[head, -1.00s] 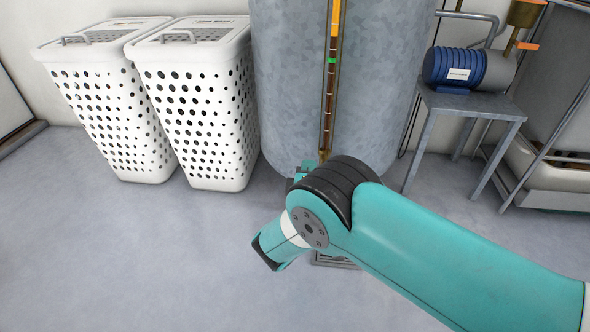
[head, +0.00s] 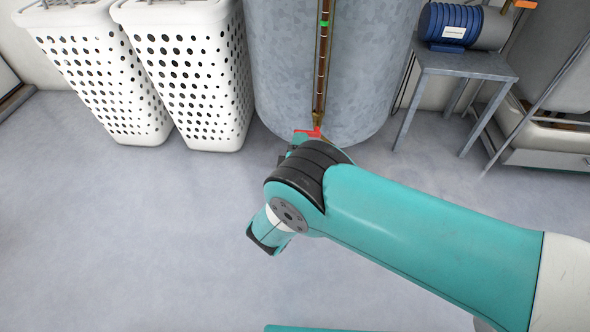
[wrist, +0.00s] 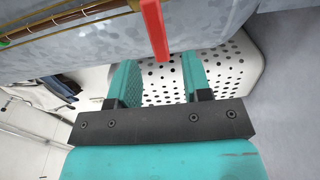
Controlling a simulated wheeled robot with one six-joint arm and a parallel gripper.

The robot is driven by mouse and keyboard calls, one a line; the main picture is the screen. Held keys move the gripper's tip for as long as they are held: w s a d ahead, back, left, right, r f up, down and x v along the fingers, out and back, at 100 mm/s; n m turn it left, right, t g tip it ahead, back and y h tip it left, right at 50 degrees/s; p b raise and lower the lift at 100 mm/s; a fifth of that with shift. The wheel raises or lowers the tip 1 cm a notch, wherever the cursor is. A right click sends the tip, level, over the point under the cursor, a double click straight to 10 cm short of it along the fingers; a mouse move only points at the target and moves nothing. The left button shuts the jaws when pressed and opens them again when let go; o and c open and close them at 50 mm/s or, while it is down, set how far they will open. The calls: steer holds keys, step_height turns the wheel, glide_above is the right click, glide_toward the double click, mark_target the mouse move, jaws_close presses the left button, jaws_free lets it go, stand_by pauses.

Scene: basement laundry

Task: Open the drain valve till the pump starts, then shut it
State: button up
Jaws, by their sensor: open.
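A grey metal tank (head: 375,75) stands at the back centre, with a tall gauge strip (head: 321,75) bearing a green mark down its front. A red valve lever (head: 309,133) shows at the strip's foot, partly behind my arm. In the wrist view the red lever (wrist: 154,28) hangs from the top edge, its end near the gap between my fingertips. My gripper (wrist: 160,75) is open, one finger each side of that gap. I cannot tell whether the lever is between the fingers or just beyond them. The blue pump (head: 450,24) sits on a metal stand at right.
Two white perforated laundry baskets (head: 105,75) (head: 190,75) stand left of the tank. The pump's grey stand (head: 468,64) is to the right, beside a pale cabinet-like unit (head: 545,146). The floor (head: 130,240) at left and front is clear.

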steer(key=s+p, duration=1.2)
steer(key=p, duration=0.5)
steer(key=shift+a, duration=0.15)
steer(key=shift+s, duration=0.1)
